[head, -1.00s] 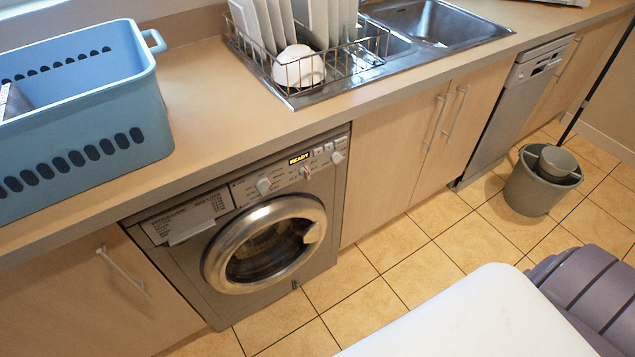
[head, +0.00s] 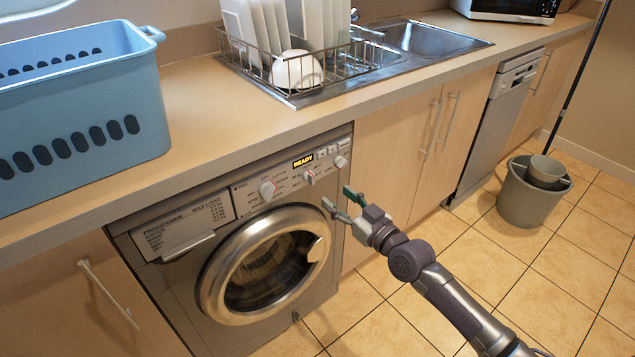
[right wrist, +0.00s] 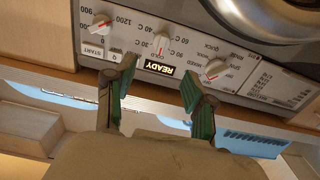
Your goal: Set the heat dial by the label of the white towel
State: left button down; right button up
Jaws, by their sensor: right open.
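The washing machine (head: 325,235) is built in under the worktop. Its heat dial (head: 310,177) is the middle knob, right of the programme dial (head: 267,188). The right wrist view shows the heat dial (right wrist: 162,43) upside down, with a red mark and temperature print around it; the exact setting is hard to read. My right gripper (head: 340,199) is open and empty in front of the panel, below the dials. In the right wrist view its fingers (right wrist: 157,78) stand apart near the lit READY display (right wrist: 158,67), not on the dial. No white towel or label shows. My left gripper is out of view.
A spin dial (right wrist: 101,23) is beside the heat dial. The round door (head: 265,265) is shut below. A blue basket (head: 90,130) stands on the worktop, its inside mostly hidden. A dish rack (head: 290,75) and a bucket (head: 530,195) are farther off. The tiled floor in front is clear.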

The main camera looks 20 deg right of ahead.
aim_at(314, 178)
jog(key=b+x, duration=0.1)
jog(key=x, duration=0.7)
jog(key=shift+f, duration=0.1)
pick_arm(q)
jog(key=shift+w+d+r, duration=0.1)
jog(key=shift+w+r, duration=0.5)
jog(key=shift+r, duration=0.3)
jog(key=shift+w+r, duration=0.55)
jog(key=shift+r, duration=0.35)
pick_arm(e)
jog(key=shift+w+a, duration=0.25)
jog(key=shift+w, duration=0.35)
grip_shut()
jog(key=shift+m, duration=0.3)
